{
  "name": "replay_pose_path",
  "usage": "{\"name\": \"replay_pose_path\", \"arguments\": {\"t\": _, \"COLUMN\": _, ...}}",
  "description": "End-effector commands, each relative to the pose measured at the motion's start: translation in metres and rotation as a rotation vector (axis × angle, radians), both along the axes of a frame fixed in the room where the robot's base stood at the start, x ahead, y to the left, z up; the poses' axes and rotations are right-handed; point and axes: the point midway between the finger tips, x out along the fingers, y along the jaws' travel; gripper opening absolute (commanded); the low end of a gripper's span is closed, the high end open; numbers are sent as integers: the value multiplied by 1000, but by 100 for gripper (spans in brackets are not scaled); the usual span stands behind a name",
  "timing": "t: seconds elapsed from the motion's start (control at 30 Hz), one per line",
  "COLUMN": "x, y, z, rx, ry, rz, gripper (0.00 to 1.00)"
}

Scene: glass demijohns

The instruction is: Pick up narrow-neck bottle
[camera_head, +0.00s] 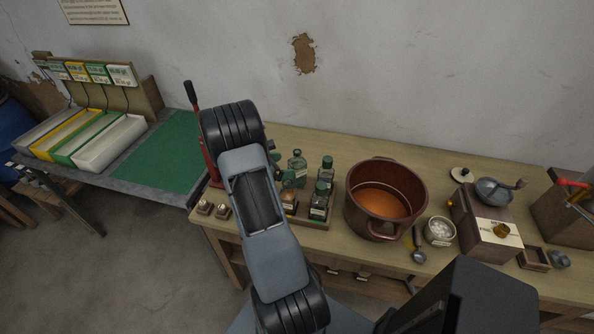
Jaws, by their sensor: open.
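Several small dark green and brown glass bottles stand close together in a wooden tray (318,224) on the wooden table, just right of my arm. One green bottle (297,166) stands at the back, another (327,168) at the back right, and a labelled one (319,198) in front. A brownish bottle (288,190) is partly covered by my arm. I cannot tell which of these is the narrow-neck bottle. My arm rises across the middle of the view and hides the tray's left side. My gripper does not show in this view.
A brown pot (384,200) with amber contents stands right of the bottles. A small white-filled bowl (439,231) and a wooden grinder (486,226) are farther right. A red lever tool (207,160) stands left of my arm. Bare tabletop (340,144) lies behind the bottles.

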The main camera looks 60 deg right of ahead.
Motion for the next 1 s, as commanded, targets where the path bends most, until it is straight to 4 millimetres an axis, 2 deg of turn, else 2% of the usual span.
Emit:
{"name": "replay_pose_path", "arguments": {"t": 0.27, "x": -8, "y": -14, "z": -6, "rx": 1, "ry": -1, "rz": -1, "gripper": 89}}
{"name": "replay_pose_path", "arguments": {"t": 0.6, "x": -27, "y": -48, "z": -20, "rx": 2, "ry": -1, "rz": -2, "gripper": 89}}
{"name": "replay_pose_path", "arguments": {"t": 0.97, "x": -30, "y": -54, "z": -24, "rx": 0, "ry": -1, "rz": 0, "gripper": 89}}
{"name": "replay_pose_path", "arguments": {"t": 1.0, "x": -30, "y": -54, "z": -24, "rx": 0, "ry": -1, "rz": 0, "gripper": 86}}
